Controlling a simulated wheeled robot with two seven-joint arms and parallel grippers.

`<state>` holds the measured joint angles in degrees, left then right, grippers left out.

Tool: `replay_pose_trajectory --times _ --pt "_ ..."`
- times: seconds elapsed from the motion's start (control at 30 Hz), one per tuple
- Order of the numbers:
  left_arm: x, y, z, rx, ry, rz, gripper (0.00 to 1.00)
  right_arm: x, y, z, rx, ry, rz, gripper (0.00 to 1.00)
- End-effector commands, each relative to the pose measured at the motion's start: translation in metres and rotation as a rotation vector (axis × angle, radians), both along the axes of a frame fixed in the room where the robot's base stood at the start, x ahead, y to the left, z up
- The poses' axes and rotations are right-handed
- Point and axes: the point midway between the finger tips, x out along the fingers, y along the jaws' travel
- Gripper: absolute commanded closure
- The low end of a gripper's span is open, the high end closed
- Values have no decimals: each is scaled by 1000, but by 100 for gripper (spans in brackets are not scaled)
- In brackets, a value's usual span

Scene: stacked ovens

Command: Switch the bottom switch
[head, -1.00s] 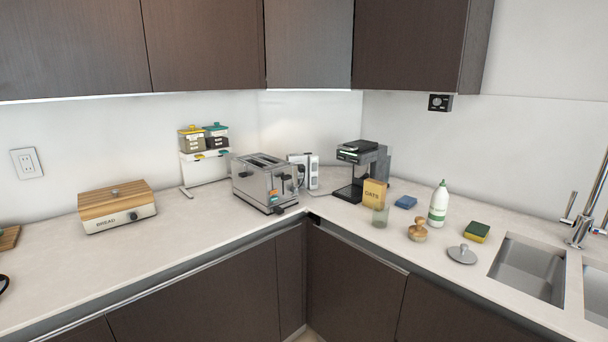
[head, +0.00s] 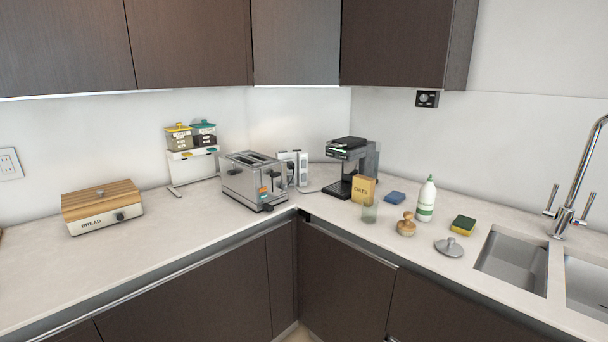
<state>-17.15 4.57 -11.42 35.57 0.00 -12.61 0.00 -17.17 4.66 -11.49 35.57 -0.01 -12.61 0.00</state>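I see no stacked ovens in the head view, and no bottom switch that I can make out. A small black wall fitting with a round dial (head: 427,98) is on the wall at the right, below the upper cabinets. A white wall outlet (head: 9,163) is at the far left edge. Neither of my grippers shows in the head view.
An L-shaped counter (head: 165,240) carries a bread box (head: 100,210), a toaster (head: 255,180), a coffee machine (head: 350,168), an oats box (head: 363,189), a white bottle (head: 427,200) and a sponge (head: 463,225). A sink (head: 512,262) is at the right. Dark cabinets (head: 190,300) stand below.

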Motion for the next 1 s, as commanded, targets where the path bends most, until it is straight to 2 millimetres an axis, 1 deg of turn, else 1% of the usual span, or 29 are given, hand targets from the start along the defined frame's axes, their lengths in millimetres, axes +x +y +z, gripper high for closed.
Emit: replay_pose_trajectory --times 0.03,0.07,1.0 --pt "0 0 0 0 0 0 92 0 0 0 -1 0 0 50" --pt "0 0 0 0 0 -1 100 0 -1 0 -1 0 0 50" --pt "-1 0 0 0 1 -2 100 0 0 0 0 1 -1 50"
